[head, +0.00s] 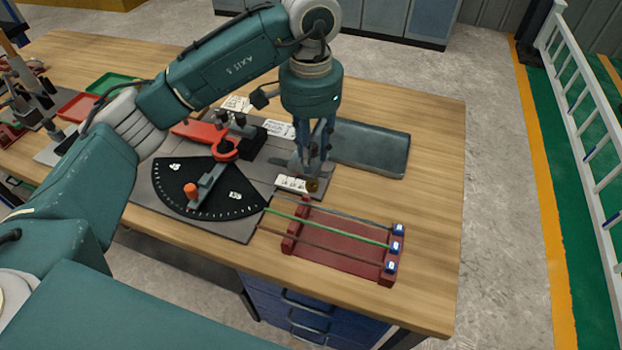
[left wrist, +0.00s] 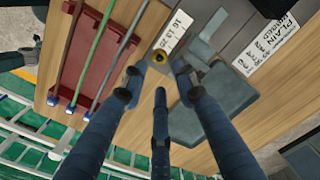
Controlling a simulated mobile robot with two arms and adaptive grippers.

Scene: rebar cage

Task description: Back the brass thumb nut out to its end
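The brass thumb nut (head: 312,186) is a small round brass piece at the edge of the grey fixture plate, beside a white number label (head: 291,184). It also shows in the left wrist view (left wrist: 159,57), with a dark centre. My left gripper (head: 315,168) points down just over the nut. In the left wrist view its blue fingers (left wrist: 158,76) are spread, with the nut showing between and just beyond the fingertips. I see a gap between the fingers and the nut; I cannot tell whether any finger touches it. My right gripper is in neither view.
A red rack (head: 340,247) with several rods stands at the front right. A black dial plate (head: 215,190) with an orange-knobbed lever and a red hook-shaped part (head: 224,148) lie to the left. A dark grey pad (head: 370,148) lies behind the gripper. The table's right side is clear.

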